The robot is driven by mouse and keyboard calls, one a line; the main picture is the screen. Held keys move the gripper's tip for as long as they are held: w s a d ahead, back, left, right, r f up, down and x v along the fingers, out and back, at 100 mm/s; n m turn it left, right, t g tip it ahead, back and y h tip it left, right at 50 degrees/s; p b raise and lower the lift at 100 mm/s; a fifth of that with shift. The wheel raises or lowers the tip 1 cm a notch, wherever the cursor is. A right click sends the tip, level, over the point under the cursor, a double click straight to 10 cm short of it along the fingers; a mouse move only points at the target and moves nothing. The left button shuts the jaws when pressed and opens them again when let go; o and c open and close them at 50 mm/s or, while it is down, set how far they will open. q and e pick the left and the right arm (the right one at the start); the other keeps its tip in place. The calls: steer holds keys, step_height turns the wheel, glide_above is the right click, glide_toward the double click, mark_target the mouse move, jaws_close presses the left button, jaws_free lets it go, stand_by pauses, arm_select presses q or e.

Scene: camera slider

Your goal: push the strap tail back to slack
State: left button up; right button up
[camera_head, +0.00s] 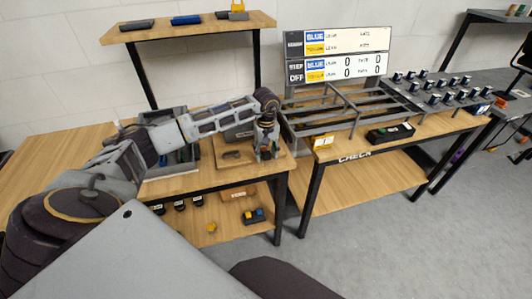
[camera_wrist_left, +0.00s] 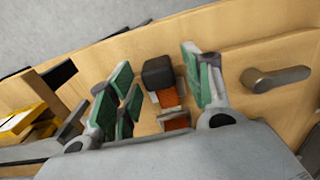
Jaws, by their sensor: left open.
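In the left wrist view, an orange strap (camera_wrist_left: 169,97) shows in short pieces beside a dark block (camera_wrist_left: 158,72) on the wooden bench. Which piece is the strap's tail I cannot tell. My left gripper (camera_wrist_left: 157,64) has green-padded fingers spread apart, one on each side of the block and strap. No contact with them is clear. In the head view my left gripper (camera_head: 267,143) points down at the right end of the left bench, and it hides the strap there. My right gripper is not in view.
A grey lever (camera_wrist_left: 275,78) lies on a board close to the gripper. A yellow block (camera_head: 322,142) and a black button box (camera_head: 390,134) are on the right bench. A grey rack (camera_head: 350,104) stands behind them. A scoreboard (camera_head: 335,55) is at the back.

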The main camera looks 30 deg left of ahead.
arm_select(q)
step_height(320, 180, up, 12)
stand_by(0.6)
steer(key=shift+f, duration=0.15)
stand_by(0.4)
